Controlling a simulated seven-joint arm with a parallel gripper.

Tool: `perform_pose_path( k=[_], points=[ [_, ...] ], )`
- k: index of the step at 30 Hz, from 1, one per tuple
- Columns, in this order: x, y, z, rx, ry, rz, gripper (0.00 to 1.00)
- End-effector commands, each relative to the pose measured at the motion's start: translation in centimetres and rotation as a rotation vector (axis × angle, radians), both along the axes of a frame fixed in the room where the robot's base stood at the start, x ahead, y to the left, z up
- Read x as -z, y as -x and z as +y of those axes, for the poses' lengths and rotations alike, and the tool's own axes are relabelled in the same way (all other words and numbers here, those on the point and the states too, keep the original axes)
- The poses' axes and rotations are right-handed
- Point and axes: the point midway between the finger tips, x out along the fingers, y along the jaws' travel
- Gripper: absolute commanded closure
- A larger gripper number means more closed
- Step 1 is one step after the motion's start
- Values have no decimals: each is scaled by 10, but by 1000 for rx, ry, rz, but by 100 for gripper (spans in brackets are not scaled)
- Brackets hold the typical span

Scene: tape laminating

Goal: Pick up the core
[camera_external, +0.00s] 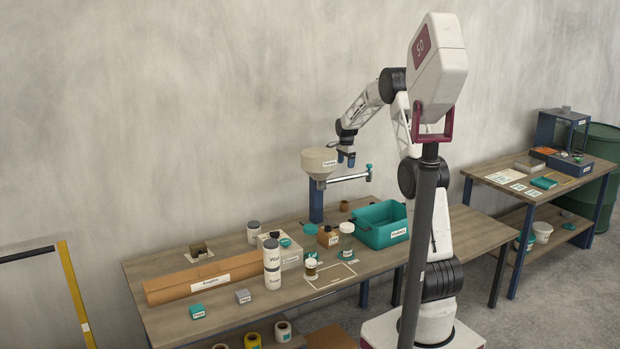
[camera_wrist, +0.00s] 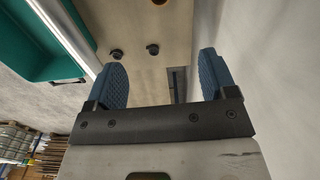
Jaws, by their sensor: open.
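A small brown cylinder (camera_external: 344,206), which looks like the core, stands on the wooden table behind the teal bin. My gripper (camera_external: 347,162) hangs well above the table, beside the beige hopper, apart from the core. Its two blue fingers (camera_wrist: 162,62) are spread wide with nothing between them.
A beige hopper (camera_external: 319,160) on a blue post, with a metal side bar (camera_external: 345,178), stands close to my gripper. The teal bin (camera_external: 381,223) is in front of the core. Bottles, jars and a long cardboard box (camera_external: 205,278) crowd the left part of the table.

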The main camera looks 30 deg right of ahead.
Motion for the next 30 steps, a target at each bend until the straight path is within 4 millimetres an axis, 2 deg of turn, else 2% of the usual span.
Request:
perform_pose_path(
  k=[1,6,9,12,17,30],
  points=[
    [22,0,0,0,-2,5,22],
    [89,1,0,0,-2,5,22],
    [116,0,0,0,-1,2,22],
    [134,0,0,0,0,1,22],
    [146,0,0,0,0,0,22],
    [152,0,0,0,0,1,22]
  ],
)
